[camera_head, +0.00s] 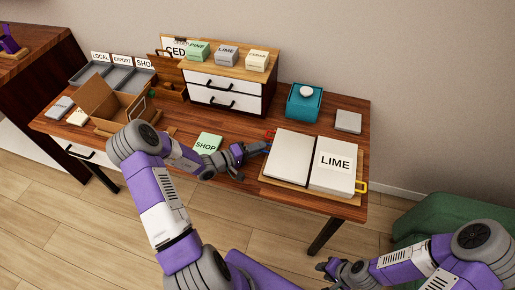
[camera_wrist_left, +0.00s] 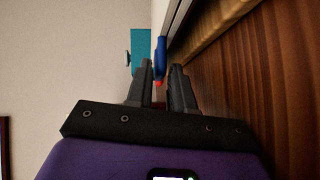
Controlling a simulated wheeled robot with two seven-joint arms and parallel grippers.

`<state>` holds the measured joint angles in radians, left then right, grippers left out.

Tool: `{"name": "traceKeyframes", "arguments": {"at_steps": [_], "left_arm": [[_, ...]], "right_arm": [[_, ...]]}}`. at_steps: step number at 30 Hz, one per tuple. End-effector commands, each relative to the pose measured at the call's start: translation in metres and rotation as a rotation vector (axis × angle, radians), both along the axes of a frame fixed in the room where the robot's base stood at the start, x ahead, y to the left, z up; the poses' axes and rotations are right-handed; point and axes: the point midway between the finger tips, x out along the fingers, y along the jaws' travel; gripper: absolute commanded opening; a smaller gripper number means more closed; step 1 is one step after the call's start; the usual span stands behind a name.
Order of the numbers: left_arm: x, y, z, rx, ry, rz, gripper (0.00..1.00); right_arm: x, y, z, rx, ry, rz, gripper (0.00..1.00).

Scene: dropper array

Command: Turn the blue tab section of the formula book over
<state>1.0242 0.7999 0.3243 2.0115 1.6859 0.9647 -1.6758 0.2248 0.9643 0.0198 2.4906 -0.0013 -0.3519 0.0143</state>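The formula book (camera_head: 291,157) lies open on a wooden board, a blank white page on its left and a page marked LIME (camera_head: 335,163) on its right. A blue tab (camera_head: 267,148) and a red tab (camera_head: 269,134) stick out at its left edge; a yellow tab (camera_head: 361,187) sticks out at the right. My left gripper (camera_head: 262,147) is at the left edge, by the blue tab. In the left wrist view its fingers (camera_wrist_left: 163,75) are apart, with the blue tab (camera_wrist_left: 160,55) just beyond the tips. My right gripper (camera_head: 323,275) is low in front of the table, away from the book.
A green SHOP card (camera_head: 207,143) lies left of the book. A teal box (camera_head: 304,102) and a grey block (camera_head: 348,121) stand behind it. A drawer cabinet (camera_head: 226,87), a cardboard box (camera_head: 110,101) and grey trays (camera_head: 115,78) fill the back left. A green seat (camera_head: 435,215) is at right.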

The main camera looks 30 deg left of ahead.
Motion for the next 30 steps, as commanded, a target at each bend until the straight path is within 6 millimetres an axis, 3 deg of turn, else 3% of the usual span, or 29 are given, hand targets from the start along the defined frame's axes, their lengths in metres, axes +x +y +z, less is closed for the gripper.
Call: {"name": "traceKeyframes", "arguments": {"at_steps": [1, 4, 30], "left_arm": [[-0.0001, 0.0001, 0.0, 0.0, 0.0, 0.0, 0.14], [-0.0002, 0.0001, -0.0001, 0.0, 0.0, 0.0, 0.0], [-0.0005, 0.0003, -0.0004, 0.002, 0.0, -0.001, 0.0]], "right_arm": [[0.0, 0.0, 0.0, 0.0, 0.0, 0.0, 0.35], [0.0, 0.0, 0.0, 0.0, 0.0, 0.0, 0.35], [-0.0001, 0.0001, -0.0001, 0.0, 0.0, 0.0, 0.35]]}}
